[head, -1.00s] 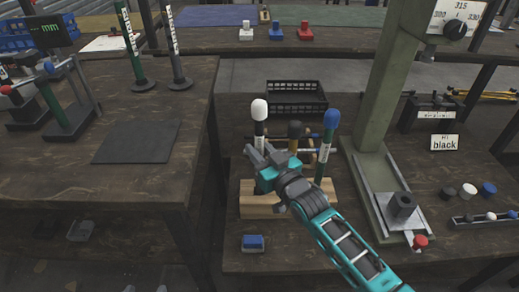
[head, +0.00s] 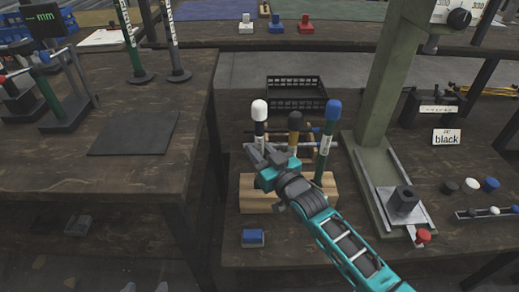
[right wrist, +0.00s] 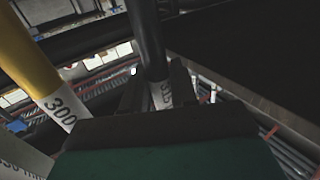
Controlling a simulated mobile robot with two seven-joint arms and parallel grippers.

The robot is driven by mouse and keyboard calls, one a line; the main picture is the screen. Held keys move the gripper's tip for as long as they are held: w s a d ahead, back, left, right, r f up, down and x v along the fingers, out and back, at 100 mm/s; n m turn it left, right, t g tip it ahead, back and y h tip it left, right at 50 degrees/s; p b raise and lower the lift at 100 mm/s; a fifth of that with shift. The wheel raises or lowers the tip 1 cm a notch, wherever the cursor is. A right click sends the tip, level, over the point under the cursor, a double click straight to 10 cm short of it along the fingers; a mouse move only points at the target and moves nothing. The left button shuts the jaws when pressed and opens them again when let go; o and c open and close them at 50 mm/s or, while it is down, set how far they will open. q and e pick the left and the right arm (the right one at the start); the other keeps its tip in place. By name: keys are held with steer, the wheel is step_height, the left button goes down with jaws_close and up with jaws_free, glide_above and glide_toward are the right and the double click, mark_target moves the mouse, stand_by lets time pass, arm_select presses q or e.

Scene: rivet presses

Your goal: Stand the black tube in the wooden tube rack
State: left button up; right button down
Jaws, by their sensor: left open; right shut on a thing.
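The black tube (head: 261,128) has a white cap and a white label. In the head view it stands upright above the left end of the wooden tube rack (head: 290,194). My right gripper (head: 256,158) is shut on it. The right wrist view shows the dark tube (right wrist: 149,38) between the fingers, at its label. Its lower end is hidden by my gripper, so I cannot tell how far it sits in the rack. A brown-capped yellow tube (head: 295,122) and a blue-capped green tube (head: 327,143) stand in the rack. My left gripper is not in view.
A press (head: 378,120) with a grey post block stands right of the rack. A blue block (head: 253,238) lies in front of it and a black crate (head: 297,93) is behind. A dark mat (head: 132,137) lies on the left table.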

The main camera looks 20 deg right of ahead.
arm_select(q)
steer(key=shift+f+b, duration=0.45)
steer(key=shift+f, duration=0.05)
arm_select(e)
steer(key=shift+f, duration=0.65)
arm_select(q)
steer(key=shift+a, duration=0.1)
arm_select(e)
steer(key=c, duration=0.8)
jaws_free()
arm_select(q)
step_height(320, 180, up, 4)
steer(key=p, duration=0.3)
steer(key=shift+f, duration=0.25)
arm_select(e)
steer(key=v, duration=1.3)
arm_select(q)
steer(key=shift+f, duration=0.1)
arm_select(e)
steer(key=shift+a, duration=0.1)
